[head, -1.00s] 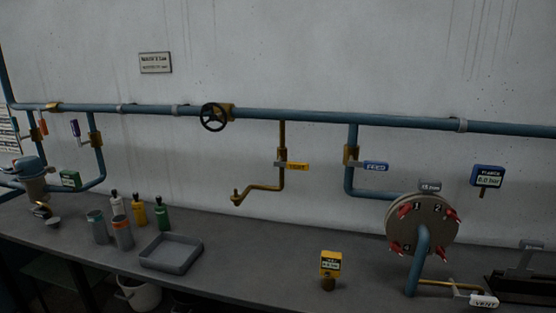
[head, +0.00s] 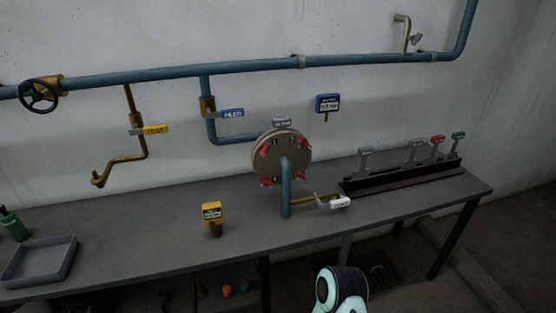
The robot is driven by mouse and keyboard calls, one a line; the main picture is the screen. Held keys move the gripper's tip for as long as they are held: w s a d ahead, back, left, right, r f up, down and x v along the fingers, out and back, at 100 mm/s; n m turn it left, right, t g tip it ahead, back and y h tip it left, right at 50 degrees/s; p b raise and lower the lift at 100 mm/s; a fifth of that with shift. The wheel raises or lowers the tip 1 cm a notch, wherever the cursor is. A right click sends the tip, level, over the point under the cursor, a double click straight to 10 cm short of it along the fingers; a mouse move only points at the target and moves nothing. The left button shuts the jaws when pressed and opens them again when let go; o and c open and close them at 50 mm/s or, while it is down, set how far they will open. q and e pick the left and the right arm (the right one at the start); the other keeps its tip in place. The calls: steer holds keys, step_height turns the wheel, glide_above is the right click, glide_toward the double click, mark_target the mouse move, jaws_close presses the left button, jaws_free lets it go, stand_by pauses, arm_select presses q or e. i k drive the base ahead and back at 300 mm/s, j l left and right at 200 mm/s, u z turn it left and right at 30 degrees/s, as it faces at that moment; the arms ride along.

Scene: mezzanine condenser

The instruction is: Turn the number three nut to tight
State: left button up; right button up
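The round flange plate (head: 284,148) stands upright at the bench's back, at the end of a blue pipe that runs down in front of it. Several red-handled nuts sit around its rim: upper left (head: 265,150), upper right (head: 304,147), lower left (head: 266,182) and lower right (head: 302,175). Their numbers are too small to read now, so I cannot tell which is number three, nor how tight any nut is. Neither gripper is in view. Only a white and black part of my own arm shows at the bottom.
The bench (head: 140,220) is mostly clear in front. On it are a yellow gauge (head: 211,213), a white-tagged vent valve (head: 340,202), a grey tray (head: 38,262) and a dark rack (head: 400,176) with coloured tags. Blue (head: 231,113) and yellow (head: 154,130) tagged valves hang above.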

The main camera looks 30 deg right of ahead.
mark_target(301, 174)
steer(key=z, duration=1.25)
